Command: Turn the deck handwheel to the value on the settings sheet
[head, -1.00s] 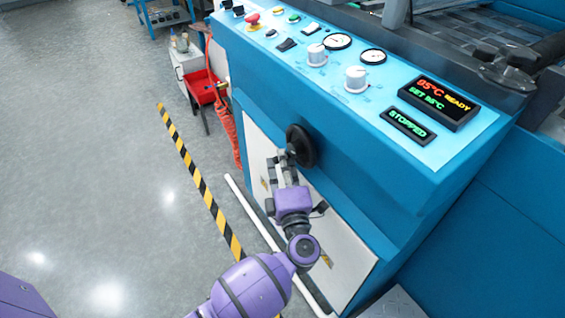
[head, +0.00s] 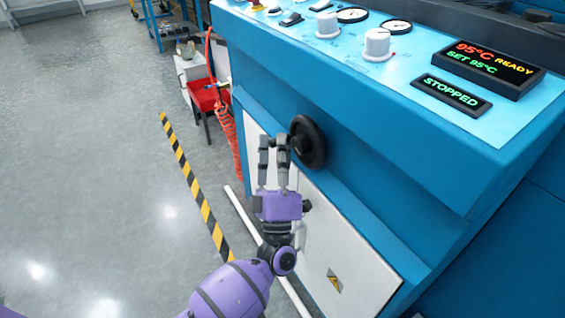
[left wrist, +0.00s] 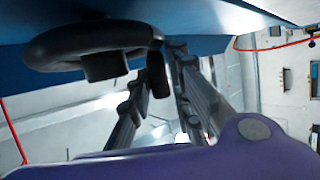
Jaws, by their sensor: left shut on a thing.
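The deck handwheel (head: 311,142) is a black ring with a hub on the blue machine's front face. It also shows close up at the upper left of the left wrist view (left wrist: 85,42). My left gripper (head: 273,142) is at the wheel's left side with its fingers pointing up. In the left wrist view a short dark handle (left wrist: 157,75) at the wheel's rim sits between the fingers, and the gripper is shut on it. The fingers partly hide the handle in the head view. No settings sheet is visible, and no wheel scale is readable. My right gripper is out of view.
The sloped panel above carries white knobs (head: 377,42), gauges and a lit temperature display (head: 487,68). A smaller display (head: 452,94) reads STOPPED. A white pipe (head: 243,215) and striped floor tape (head: 190,180) lie left of the machine. Open floor is farther left.

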